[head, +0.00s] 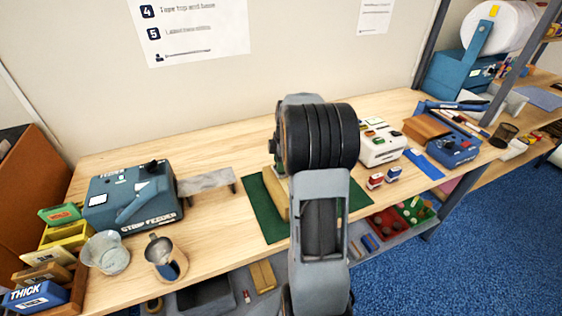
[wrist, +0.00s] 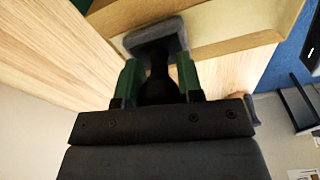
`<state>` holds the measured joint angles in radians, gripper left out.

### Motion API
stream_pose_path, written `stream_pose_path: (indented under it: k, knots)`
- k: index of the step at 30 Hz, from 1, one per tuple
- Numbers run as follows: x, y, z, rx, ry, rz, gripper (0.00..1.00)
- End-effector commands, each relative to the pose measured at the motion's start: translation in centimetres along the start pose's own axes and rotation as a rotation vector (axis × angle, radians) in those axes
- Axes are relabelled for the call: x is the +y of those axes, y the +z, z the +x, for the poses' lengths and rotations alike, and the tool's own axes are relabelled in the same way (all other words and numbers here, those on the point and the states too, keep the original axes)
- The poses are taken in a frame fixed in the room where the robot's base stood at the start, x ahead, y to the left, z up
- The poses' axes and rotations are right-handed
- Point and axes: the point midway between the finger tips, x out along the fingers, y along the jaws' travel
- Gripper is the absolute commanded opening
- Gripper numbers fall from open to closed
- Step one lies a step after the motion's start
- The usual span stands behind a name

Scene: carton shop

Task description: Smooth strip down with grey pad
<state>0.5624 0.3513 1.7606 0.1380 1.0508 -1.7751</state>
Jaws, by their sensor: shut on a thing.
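In the wrist view my gripper (wrist: 158,88) has its two green fingers closed on the dark handle of the grey pad (wrist: 155,36). The pad is at the fingertips' far side, over or against the edge of a tan carton (wrist: 225,28). I cannot tell whether it presses on it. A darker brown band (wrist: 222,47) runs along the carton beside the pad; it may be the strip, but I cannot be sure. In the head view the carton (head: 276,194) lies on a green mat (head: 254,207), mostly hidden by my arm, which also hides my gripper and the pad.
A blue strip feeder (head: 130,200) and a grey stand (head: 207,181) are left of the mat. A metal cup (head: 167,258) and a clear cup (head: 106,253) stand near the front edge. A white device (head: 380,145) and small stamps (head: 383,178) are to the right.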

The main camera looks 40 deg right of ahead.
Motion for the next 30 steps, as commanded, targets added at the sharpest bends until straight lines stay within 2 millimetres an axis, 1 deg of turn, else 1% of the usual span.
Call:
stream_pose_path:
  k: [10, 23, 30]
  knots:
    - [-1.5, 0.3, 0.2, 0.000, 0.000, 0.001, 0.15]
    - [-1.7, 0.3, 0.2, 0.000, -0.003, 0.000, 0.15]
    - [-2.4, 0.5, 0.2, 0.000, -0.004, 0.000, 0.15]
